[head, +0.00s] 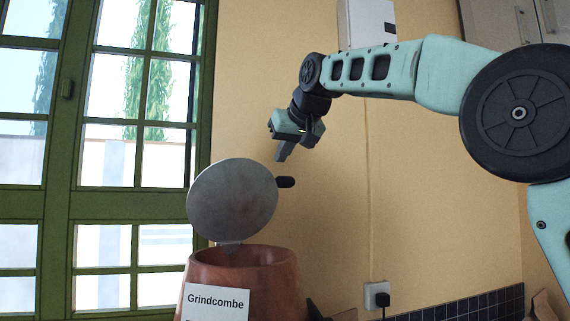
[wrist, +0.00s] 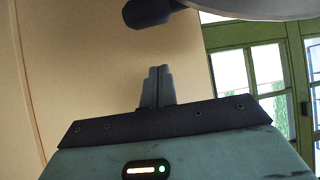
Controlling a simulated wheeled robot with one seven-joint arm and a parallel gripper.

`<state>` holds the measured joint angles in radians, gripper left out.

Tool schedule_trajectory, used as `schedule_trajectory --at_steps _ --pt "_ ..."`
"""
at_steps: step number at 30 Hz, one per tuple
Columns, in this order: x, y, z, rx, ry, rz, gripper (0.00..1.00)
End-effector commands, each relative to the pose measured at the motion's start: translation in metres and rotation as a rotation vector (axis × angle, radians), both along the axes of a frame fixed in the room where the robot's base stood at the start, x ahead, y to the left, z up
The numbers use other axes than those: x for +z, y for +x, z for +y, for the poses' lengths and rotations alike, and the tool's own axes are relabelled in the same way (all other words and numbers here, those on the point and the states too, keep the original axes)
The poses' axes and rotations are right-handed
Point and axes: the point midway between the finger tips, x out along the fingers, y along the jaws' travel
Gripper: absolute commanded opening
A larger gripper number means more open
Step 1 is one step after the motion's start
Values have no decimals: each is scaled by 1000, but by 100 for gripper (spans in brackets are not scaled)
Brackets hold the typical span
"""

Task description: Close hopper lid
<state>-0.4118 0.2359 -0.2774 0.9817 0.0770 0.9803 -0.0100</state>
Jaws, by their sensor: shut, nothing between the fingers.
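The hopper lid (head: 233,200) is a round grey metal disc, raised and standing open above the hopper (head: 275,259). A black knob (head: 286,182) sticks out from its right side. The hopper is a reddish-brown tapered body with a "Grindcombe" label. My gripper (head: 281,157) is shut and empty, a little above the knob and apart from it. In the wrist view, my gripper's fingers (wrist: 157,72) are together, with the knob (wrist: 146,12) and the lid's edge (wrist: 240,8) at the top of the picture. The lid's hinge is only partly seen.
A green-framed window (head: 70,205) fills the left side. A white box (head: 367,22) hangs on the wall behind my arm. A socket with a black plug (head: 378,296) and dark tiles (head: 470,305) are low at right. The space right of the lid is clear.

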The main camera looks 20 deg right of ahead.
Motion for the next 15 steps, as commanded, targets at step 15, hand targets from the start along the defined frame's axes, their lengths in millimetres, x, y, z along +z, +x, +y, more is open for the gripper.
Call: schedule_trajectory --at_steps 15 --pt "-36 -8 -1 0 1 0 0"
